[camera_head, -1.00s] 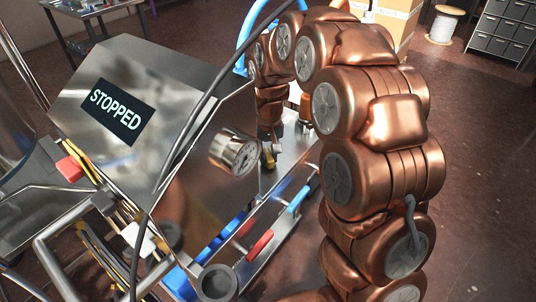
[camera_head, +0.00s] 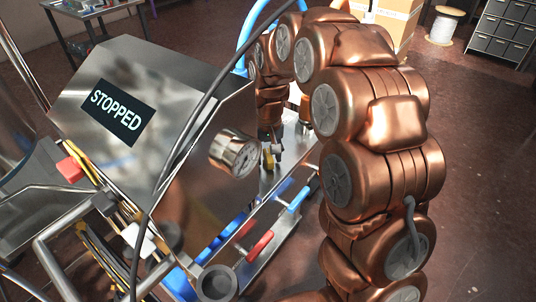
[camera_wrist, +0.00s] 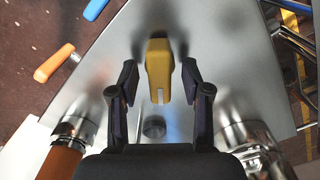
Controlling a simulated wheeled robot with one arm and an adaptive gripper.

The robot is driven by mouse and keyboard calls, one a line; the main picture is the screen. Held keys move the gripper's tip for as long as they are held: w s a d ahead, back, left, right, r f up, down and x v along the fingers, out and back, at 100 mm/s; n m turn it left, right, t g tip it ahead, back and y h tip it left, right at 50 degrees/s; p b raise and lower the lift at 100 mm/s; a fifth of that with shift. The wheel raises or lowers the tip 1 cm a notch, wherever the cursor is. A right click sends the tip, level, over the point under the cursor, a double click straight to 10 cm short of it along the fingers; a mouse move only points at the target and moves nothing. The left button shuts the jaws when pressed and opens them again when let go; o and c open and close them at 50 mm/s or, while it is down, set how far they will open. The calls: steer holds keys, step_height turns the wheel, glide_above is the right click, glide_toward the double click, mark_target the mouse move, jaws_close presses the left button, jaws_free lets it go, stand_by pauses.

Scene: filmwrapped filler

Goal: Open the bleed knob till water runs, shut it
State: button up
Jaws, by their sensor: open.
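A yellow knob-like piece (camera_wrist: 159,58), which may be the bleed knob, stands out from the steel panel in the wrist view. My gripper (camera_wrist: 159,76) is open, with one finger on each side of the yellow piece and a visible gap at each side. In the head view my gripper (camera_head: 272,144) is small and partly hidden by my arm, beside the yellow piece (camera_head: 267,160) and right of the round pressure gauge (camera_head: 233,155). The screen (camera_head: 117,111) on the steel housing reads STOPPED. I see no running water.
A dark cable crosses in front of the housing. In the wrist view, metal cylinders (camera_wrist: 245,135) flank my gripper.

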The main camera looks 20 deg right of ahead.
mark_target(268, 155)
steer(key=shift+r, duration=0.1)
step_height(268, 155, up, 12)
stand_by(0.5)
steer(key=shift+s, duration=0.1)
steer(key=s+f+g, duration=0.1)
steer(key=s+f, duration=0.2)
steer(key=s, duration=1.4)
steer(key=s+f+g, duration=0.2)
steer(key=s+f, duration=0.1)
steer(key=s, duration=1.4)
step_height(268, 155, up, 19)
steer(key=t+p, duration=0.1)
steer(key=p, duration=1.7)
steer(key=shift+s+r+n, duration=0.2)
steer(key=shift+s+n, duration=0.1)
steer(key=shift+n, duration=0.1)
steer(key=shift+d, duration=0.1)
steer(key=shift+c, duration=0.6)
